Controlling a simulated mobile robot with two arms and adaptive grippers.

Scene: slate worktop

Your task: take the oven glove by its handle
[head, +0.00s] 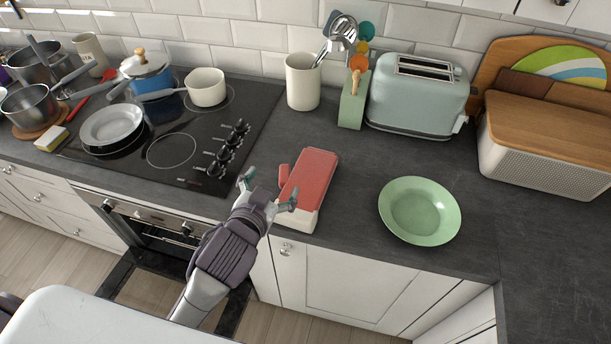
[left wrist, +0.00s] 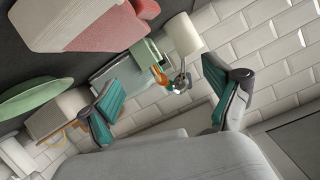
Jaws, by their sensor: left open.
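The oven glove (head: 309,176) lies on the dark worktop just right of the hob. It is red, with a thumb on its left side and a pale cuff at its near end, by the worktop's front edge. I cannot make out a separate handle. In the left wrist view the glove (left wrist: 100,28) shows at the upper left, outside the fingers. My left gripper (head: 268,187) is open and empty, its teal-padded fingers spread just left of the glove's cuff. In the left wrist view the left gripper (left wrist: 168,98) has nothing between its fingers.
A green plate (head: 420,211) stands right of the glove. Behind are a toaster (head: 415,95), a green block (head: 353,100) and a utensil crock (head: 303,82). A bread box (head: 548,140) stands at the right. The hob (head: 172,150) holds pans. Worktop around the glove's far end is clear.

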